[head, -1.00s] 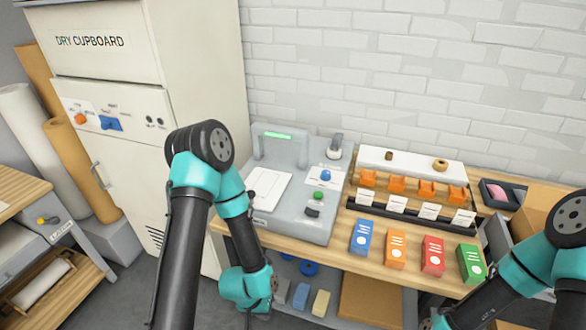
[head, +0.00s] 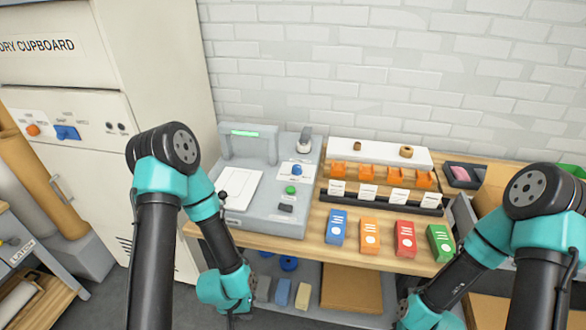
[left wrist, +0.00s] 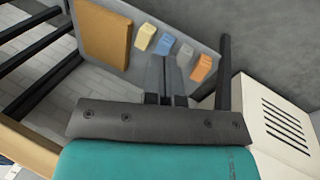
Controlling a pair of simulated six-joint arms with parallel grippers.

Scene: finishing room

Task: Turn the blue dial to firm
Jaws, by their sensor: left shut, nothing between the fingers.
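A small round blue dial (head: 297,169) sits on a white label plate on the grey press-like machine (head: 262,209); its lettering is too small to read. A second blue knob (head: 67,132) is on the dry cupboard's panel at the left. My left arm hangs in front of the machine, its wrist low and below the bench top. Its gripper is hidden in the head view; the left wrist view shows the gripper (left wrist: 166,62) shut and empty, apart from both knobs. My right arm is at the lower right, with its gripper out of view.
A green button (head: 291,189) and a dark switch lie near the dial. Blue, orange, red and green boxes (head: 371,232) stand along the bench's front, with orange holders behind. Colored blocks (head: 282,293) lie on the shelf below. Space above the machine is clear.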

